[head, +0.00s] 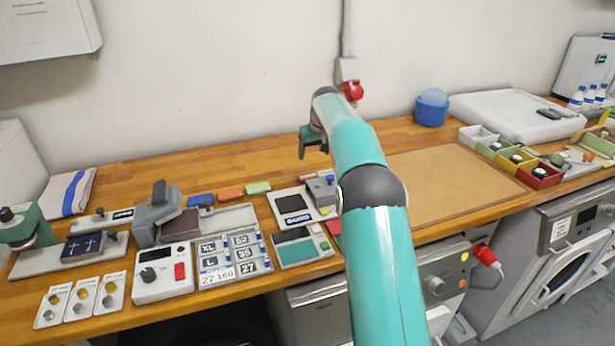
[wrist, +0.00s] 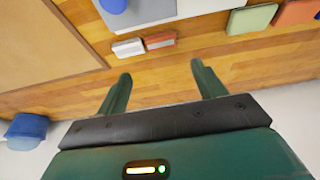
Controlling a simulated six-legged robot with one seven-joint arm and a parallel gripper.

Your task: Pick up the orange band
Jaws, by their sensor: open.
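A flat orange piece (head: 231,193), which looks like the orange band, lies on the wooden counter at the back in the head view, between a blue piece (head: 201,199) and a green piece (head: 258,188). In the wrist view the orange piece (wrist: 296,12) is partly cut off at the top right, beside the green piece (wrist: 252,18). My gripper (head: 314,150) is raised above the counter, to the right of the orange piece in the head view. In the wrist view my gripper (wrist: 161,72) is open, with bare wood between its fingers.
A small red-brown block (wrist: 160,40) and a pale block (wrist: 128,48) lie beyond the fingertips in the wrist view. Devices and a size-label board (head: 232,258) crowd the counter's left. A tan mat (head: 450,185) and blue bucket (head: 432,108) are at right.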

